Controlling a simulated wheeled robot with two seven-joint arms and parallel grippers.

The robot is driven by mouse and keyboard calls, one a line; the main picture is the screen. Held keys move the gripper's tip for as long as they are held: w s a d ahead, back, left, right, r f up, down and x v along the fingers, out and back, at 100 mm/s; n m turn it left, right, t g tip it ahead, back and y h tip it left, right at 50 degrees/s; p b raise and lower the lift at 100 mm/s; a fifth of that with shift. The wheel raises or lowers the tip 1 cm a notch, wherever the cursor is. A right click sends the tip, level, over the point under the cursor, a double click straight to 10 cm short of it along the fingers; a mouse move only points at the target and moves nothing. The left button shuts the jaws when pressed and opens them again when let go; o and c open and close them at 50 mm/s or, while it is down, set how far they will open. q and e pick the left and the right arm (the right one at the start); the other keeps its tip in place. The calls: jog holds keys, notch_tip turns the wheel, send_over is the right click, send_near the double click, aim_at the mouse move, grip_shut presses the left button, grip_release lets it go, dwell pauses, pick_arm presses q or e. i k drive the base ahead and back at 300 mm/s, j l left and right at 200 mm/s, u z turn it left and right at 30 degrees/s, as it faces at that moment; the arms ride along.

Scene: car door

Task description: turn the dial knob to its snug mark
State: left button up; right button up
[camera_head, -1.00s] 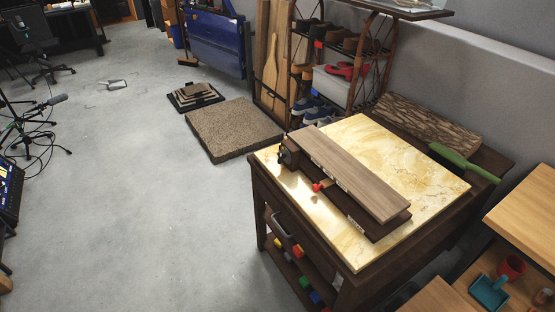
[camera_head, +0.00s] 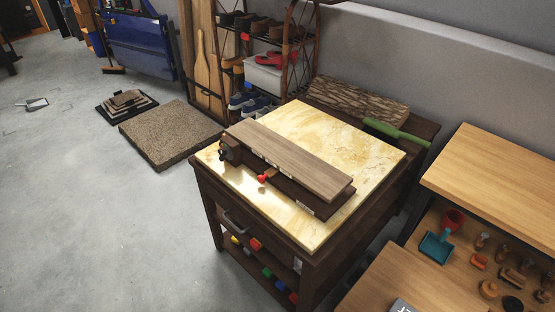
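A long wooden fixture lies on the marble-topped table (camera_head: 345,140), with a light brown board (camera_head: 290,160) over a darker base (camera_head: 300,193). A dark round part that looks like a dial knob (camera_head: 226,152) sits at the fixture's left end. Its marks are too small to read. A small red knob (camera_head: 262,178) sticks out at the fixture's front side. Neither of my grippers is in view.
A bark-covered slab (camera_head: 358,100) and a green tool (camera_head: 395,132) lie at the table's back. A wooden bench (camera_head: 500,185) with small items stands at the right. A shoe rack (camera_head: 270,60) stands behind. Grey floor (camera_head: 110,230) is open at the left.

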aim_at(222, 154)
jog(key=i+j, duration=0.1)
jog(key=j, duration=0.35)
jog(key=i+j, duration=0.1)
jog(key=j, duration=0.35)
jog(key=i+j, duration=0.15)
jog(key=j, duration=0.3)
jog(key=i+j, duration=0.1)
jog(key=j, duration=0.4)
jog(key=i+j, duration=0.1)
jog(key=j, duration=0.35)
jog(key=i+j, duration=0.1)
jog(key=j, duration=0.35)
